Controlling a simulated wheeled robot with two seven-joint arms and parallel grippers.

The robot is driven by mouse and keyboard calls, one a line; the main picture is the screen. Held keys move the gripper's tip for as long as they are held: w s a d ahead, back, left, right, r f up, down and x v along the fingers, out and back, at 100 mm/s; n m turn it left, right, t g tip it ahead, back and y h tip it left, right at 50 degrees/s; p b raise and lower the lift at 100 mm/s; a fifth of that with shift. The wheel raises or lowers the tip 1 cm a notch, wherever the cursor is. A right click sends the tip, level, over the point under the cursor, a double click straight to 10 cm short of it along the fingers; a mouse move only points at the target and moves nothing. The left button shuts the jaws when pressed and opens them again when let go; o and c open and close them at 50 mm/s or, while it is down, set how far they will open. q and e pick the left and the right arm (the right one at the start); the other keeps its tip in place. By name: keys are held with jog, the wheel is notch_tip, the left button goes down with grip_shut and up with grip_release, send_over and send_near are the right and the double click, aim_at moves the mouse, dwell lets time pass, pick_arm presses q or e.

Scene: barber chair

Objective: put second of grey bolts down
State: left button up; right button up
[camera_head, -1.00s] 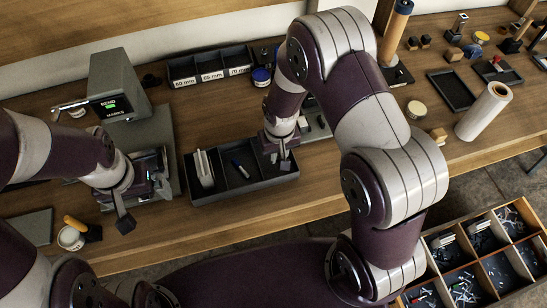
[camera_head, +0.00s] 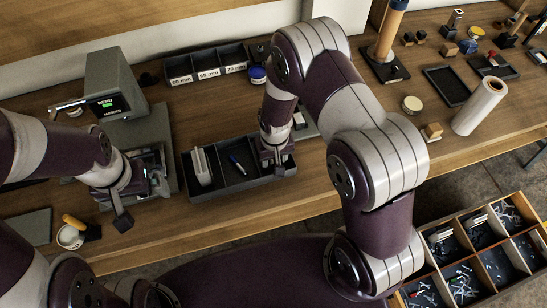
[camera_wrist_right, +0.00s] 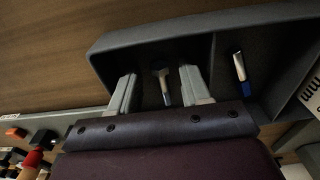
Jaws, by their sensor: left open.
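A dark grey tray (camera_head: 220,191) with compartments lies near the table's front edge. My right gripper (camera_head: 277,163) reaches down into its right-hand compartment. In the right wrist view my right gripper (camera_wrist_right: 158,88) has its two pale fingers apart. A grey bolt (camera_wrist_right: 162,78) with a round head is between them, with a gap visible on each side; whether it touches the tray floor is hard to tell. In the head view the bolt is hidden by the gripper. My left gripper (camera_head: 142,203) is open in front of the grey bending machine (camera_head: 116,84), apart from the tray.
A blue marker (camera_head: 237,163) lies in the tray's middle compartment and a pale upright block (camera_head: 202,166) stands at its left. Labelled bins (camera_head: 208,68) and a blue-lidded jar (camera_head: 257,74) are behind. A divided drawer of hardware (camera_head: 470,258) stands at lower right.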

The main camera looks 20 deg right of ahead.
notch_tip(320, 180, up, 12)
jog(key=s+d+r, duration=0.5)
jog(key=s+r, duration=0.1)
jog(key=s, duration=0.5)
jog(key=shift+d+r+t, duration=0.35)
jog(key=shift+t, duration=0.05)
jog(key=shift+s, duration=0.1)
